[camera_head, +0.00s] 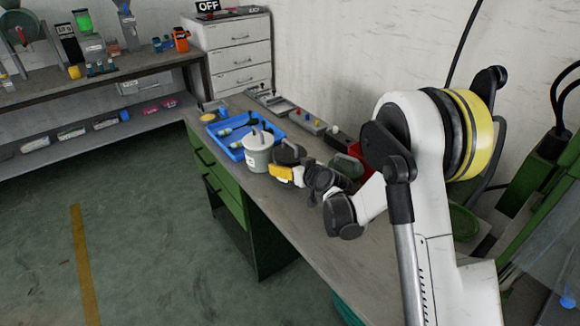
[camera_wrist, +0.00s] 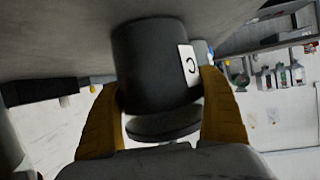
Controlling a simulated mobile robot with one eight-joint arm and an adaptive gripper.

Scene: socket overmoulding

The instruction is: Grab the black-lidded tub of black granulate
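In the wrist view a dark, nearly black tub (camera_wrist: 150,65) with a white label marked with a letter shows upside down. Its black lid (camera_wrist: 165,127) faces my palm. My gripper (camera_wrist: 160,88) has one yellow finger on each side of it, very close to its wall. Whether both fingers press on it cannot be made out. In the head view my gripper (camera_head: 284,172) is low over the bench, and the dark tub (camera_head: 289,153) shows partly behind a yellow finger.
A grey tub with a pale lid (camera_head: 258,155) stands just left of my gripper. Behind it is a blue tray (camera_head: 222,143) with tools. A row of small fixtures (camera_head: 312,122) lines the wall side of the bench (camera_head: 290,215). A red bin (camera_head: 357,155) is nearby.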

